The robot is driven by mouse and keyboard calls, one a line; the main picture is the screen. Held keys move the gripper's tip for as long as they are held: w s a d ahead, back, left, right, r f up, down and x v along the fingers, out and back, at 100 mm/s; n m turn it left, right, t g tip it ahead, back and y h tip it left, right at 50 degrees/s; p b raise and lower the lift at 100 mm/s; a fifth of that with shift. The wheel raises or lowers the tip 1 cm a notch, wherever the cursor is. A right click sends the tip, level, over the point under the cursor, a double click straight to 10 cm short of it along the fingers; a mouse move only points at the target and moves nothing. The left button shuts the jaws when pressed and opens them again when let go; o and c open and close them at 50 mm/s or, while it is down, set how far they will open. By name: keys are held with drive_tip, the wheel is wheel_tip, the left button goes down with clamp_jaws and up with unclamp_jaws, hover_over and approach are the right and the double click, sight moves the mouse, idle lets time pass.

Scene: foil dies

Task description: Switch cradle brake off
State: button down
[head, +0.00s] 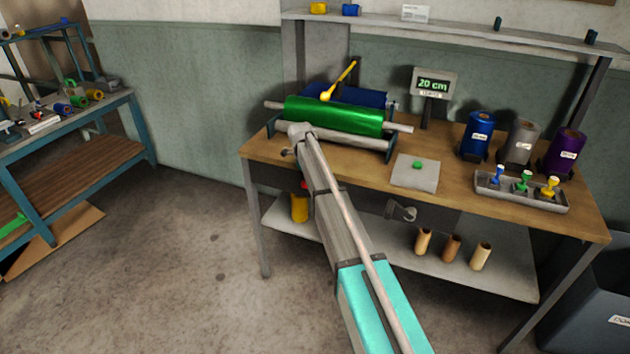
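The cradle (350,142) stands on the wooden workbench and holds a shiny green foil roll (345,115) on a pale rod. A yellow lever (341,80) slants up to the right above the roll, with a rounded lower end. It may be the brake lever; no label on it can be read. A blue roll or sheet (355,95) shows behind the green one. My arm reaches up from the bottom of the head view to the cradle's left front. My gripper is hidden at the arm's far end, so its fingers do not show.
A "20 cm" display (433,83) stands right of the cradle. A grey plate (415,173) with a green piece lies in front. Blue, grey and purple rolls stand at the right, behind a stamp tray (520,194). A shelf (450,30) overhangs the bench's back.

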drive_tip(key=shift+r, duration=0.15)
wheel_tip(320, 180, up, 11)
drive_tip(key=p, duration=1.1)
drive_tip(key=shift+s+a+r+p, duration=0.15)
drive_tip(key=shift+s+a+p, duration=0.15)
drive_tip(key=shift+s, duration=0.15)
idle(0.3)
drive_tip(key=s+d+n, duration=0.3)
drive_tip(key=s+n, duration=0.5)
drive_tip(key=s, duration=0.4)
drive_tip(key=s+d+n+y, duration=0.1)
drive_tip(key=s+d+n, duration=0.3)
drive_tip(key=s+n, duration=0.4)
drive_tip(key=s+d+n, duration=0.4)
drive_tip(key=s+n, duration=0.5)
drive_tip(key=s, duration=0.9)
drive_tip(key=shift+y, duration=0.3)
